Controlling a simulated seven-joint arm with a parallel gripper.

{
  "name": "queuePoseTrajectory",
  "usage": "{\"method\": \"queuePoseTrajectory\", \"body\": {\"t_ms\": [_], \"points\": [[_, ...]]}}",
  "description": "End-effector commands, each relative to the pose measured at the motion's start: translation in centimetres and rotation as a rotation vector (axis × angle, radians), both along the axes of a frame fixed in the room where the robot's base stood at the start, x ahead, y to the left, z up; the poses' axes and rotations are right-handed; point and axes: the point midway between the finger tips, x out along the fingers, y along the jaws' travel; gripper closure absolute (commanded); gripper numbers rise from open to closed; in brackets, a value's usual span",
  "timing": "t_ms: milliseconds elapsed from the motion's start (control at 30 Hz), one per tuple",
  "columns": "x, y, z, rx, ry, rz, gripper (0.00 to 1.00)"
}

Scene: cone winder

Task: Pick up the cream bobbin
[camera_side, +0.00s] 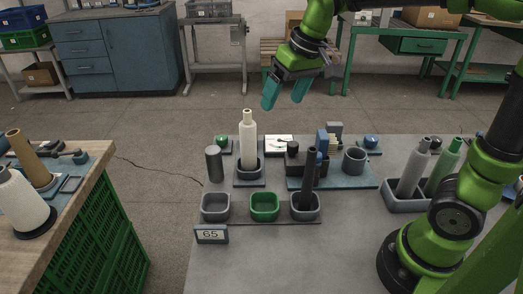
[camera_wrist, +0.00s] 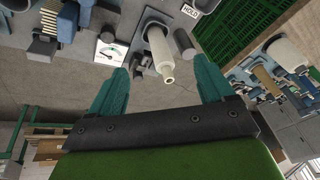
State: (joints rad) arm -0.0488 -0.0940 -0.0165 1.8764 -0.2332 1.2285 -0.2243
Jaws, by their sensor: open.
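The cream bobbin (camera_side: 248,140) stands upright in a dark square holder (camera_side: 249,174) on the grey table in the side view. In the wrist view the cream bobbin (camera_wrist: 160,52) shows between the two fingers, with its narrow tip toward the camera. My gripper (camera_side: 285,100) has teal fingers and is open and empty, above and beyond the bobbin, apart from it. In the wrist view my gripper (camera_wrist: 162,82) has one finger on each side of the bobbin's tip.
A dark grey cylinder (camera_side: 213,163) stands left of the bobbin. A white dial gauge (camera_side: 279,145) and a blue fixture (camera_side: 345,178) stand to its right. Three cups line the front, the right one holding a dark bobbin (camera_side: 311,172). A tray (camera_side: 407,205) holds grey and green bobbins.

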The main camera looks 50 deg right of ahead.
Motion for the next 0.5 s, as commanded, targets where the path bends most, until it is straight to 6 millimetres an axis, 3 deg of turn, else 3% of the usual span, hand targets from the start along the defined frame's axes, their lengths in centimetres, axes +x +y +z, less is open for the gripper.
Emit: {"method": "queuePoseTrajectory", "body": {"t_ms": [33, 100, 300, 500], "points": [[2.2, -0.1, 0.1, -0.029, 0.037, 0.041, 0.19], [4.6, -0.2, 0.3, -0.069, 0.083, 0.103, 0.19], [10.4, -0.4, 0.5, -0.164, 0.202, 0.272, 0.19], [12.9, -0.3, 2.2, -0.202, 0.260, 0.401, 0.19]]}}
